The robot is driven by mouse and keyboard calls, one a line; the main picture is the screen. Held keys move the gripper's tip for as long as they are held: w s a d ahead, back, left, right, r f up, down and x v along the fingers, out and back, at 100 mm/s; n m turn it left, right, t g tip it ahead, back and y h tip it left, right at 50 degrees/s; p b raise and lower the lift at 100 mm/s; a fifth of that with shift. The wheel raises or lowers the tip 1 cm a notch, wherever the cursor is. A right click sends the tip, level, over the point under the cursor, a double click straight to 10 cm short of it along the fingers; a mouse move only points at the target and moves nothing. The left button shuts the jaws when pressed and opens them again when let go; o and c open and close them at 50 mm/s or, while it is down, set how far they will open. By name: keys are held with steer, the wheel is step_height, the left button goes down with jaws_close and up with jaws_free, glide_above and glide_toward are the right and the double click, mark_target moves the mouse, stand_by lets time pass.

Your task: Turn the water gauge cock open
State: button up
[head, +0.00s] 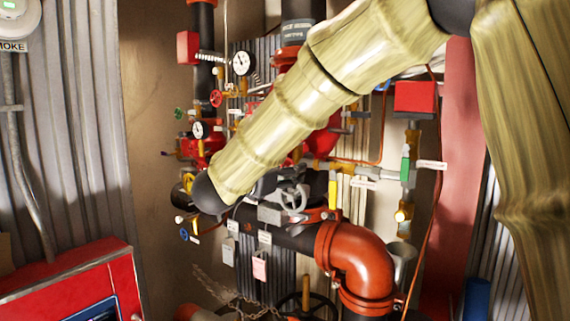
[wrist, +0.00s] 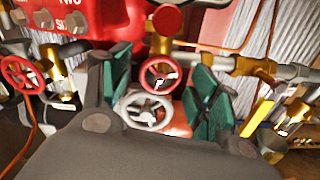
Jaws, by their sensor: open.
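My gripper (wrist: 160,82) is open, its two teal-padded fingers spread apart. In the wrist view a grey handwheel (wrist: 147,112) shows between the fingers, and a red handwheel (wrist: 160,73) shows just behind and above it. I cannot tell whether either finger touches them. In the head view my gripper is mostly hidden behind my arm, near a grey handwheel (head: 294,198) on the black pipe. Two round gauges, an upper one (head: 242,63) and a lower one (head: 199,130), stand at the left of the pipework. No readable label tells which fitting is the water gauge cock.
A thick red elbow pipe (head: 352,262) lies right of the grey handwheel. Another red handwheel (wrist: 22,75) is at the wrist view's left. A red cabinet (head: 75,285) fills the lower left.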

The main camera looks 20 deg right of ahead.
steer(key=shift+w, duration=0.1)
steer(key=c, duration=1)
steer(key=shift+f+b, duration=0.25)
steer(key=shift+b, duration=0.65)
